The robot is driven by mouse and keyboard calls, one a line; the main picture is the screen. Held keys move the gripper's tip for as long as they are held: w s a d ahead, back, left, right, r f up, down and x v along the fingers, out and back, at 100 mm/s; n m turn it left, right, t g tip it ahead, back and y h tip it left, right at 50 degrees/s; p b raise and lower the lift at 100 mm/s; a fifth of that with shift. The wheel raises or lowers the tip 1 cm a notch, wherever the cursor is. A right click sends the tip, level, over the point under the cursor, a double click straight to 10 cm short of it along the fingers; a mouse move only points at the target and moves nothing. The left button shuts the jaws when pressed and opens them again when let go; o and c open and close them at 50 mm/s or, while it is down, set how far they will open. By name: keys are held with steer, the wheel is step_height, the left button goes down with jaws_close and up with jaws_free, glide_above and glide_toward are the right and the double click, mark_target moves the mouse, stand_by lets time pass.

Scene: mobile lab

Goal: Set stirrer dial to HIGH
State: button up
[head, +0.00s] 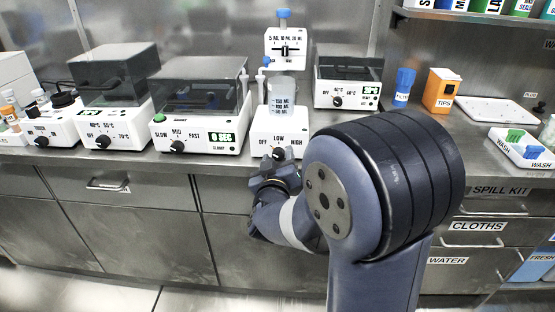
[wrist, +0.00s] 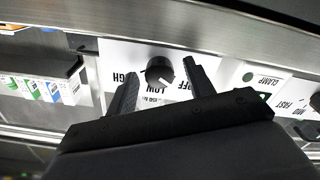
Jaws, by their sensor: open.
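The stirrer (head: 262,128) is a white unit on the bench with a beaker on top. Its front panel reads OFF, LOW and HIGH. Its black dial (wrist: 160,70) shows upside down in the wrist view, with a pale pointer mark that seems to lie near LOW, toward OFF; the exact setting is hard to tell. My gripper (wrist: 160,68) is open, one finger on each side of the dial, with a visible gap to it. In the head view my gripper (head: 277,161) is just in front of the stirrer panel and partly hides the dial.
A shaker (head: 200,130) marked SLOW, MID, FAST stands close on the left. An orange tips box (head: 440,90), a blue-capped bottle (head: 403,88) and a wash tray (head: 520,150) stand to the right. The bench edge runs just below the dials.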

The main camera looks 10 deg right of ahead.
steer(key=shift+w, duration=0.1)
steer(key=shift+c, duration=0.4)
steer(key=c, duration=0.9)
